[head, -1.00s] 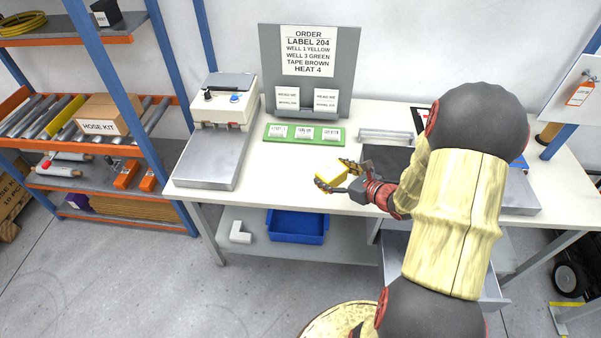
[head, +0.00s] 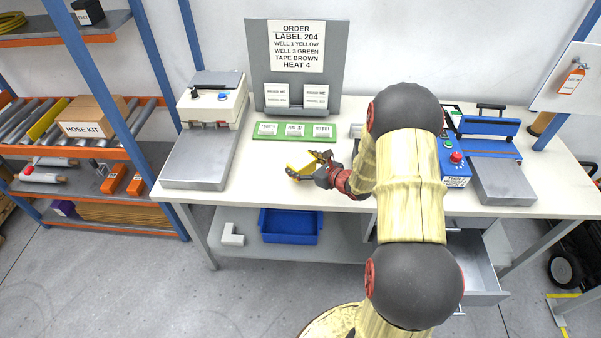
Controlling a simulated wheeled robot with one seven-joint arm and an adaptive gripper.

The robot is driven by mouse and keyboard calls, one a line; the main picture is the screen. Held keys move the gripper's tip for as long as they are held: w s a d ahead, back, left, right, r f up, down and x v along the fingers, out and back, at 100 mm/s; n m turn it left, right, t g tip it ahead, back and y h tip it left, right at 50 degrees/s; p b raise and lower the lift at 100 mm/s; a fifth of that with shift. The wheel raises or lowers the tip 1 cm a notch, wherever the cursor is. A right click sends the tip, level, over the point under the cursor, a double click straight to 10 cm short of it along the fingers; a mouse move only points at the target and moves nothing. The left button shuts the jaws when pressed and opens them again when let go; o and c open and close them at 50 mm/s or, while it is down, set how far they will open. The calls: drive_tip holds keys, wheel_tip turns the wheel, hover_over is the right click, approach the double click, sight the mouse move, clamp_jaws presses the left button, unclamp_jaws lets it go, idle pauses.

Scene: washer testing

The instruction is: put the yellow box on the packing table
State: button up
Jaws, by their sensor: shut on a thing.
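The small yellow box (head: 302,167) is between the fingers of my gripper (head: 300,172), which is shut on it. The gripper reaches in from the right over the front middle of the white packing table (head: 262,184). I cannot tell whether the box touches the tabletop or is a little above it. My fingers hide part of the box.
A green tray with labels (head: 292,132) lies behind the gripper, below the grey order board (head: 340,62). A scale-like machine (head: 198,160) stands at the left. A blue device (head: 455,165) stands at the right. A blue bin (head: 291,226) sits on the lower shelf.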

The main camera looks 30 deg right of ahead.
drive_tip(key=shift+w+f, duration=0.15)
drive_tip(key=shift+f, duration=0.1)
drive_tip(key=shift+w+f+b, duration=0.15)
drive_tip(key=shift+f+b, duration=0.25)
drive_tip(key=shift+f, duration=0.45)
drive_tip(key=shift+w+f+b, duration=0.1)
drive_tip(key=shift+f+b, duration=0.25)
drive_tip(key=shift+f, duration=0.5)
drive_tip(key=shift+f, duration=0.25)
drive_tip(key=o, duration=1.3)
drive_tip(key=shift+r, duration=0.1)
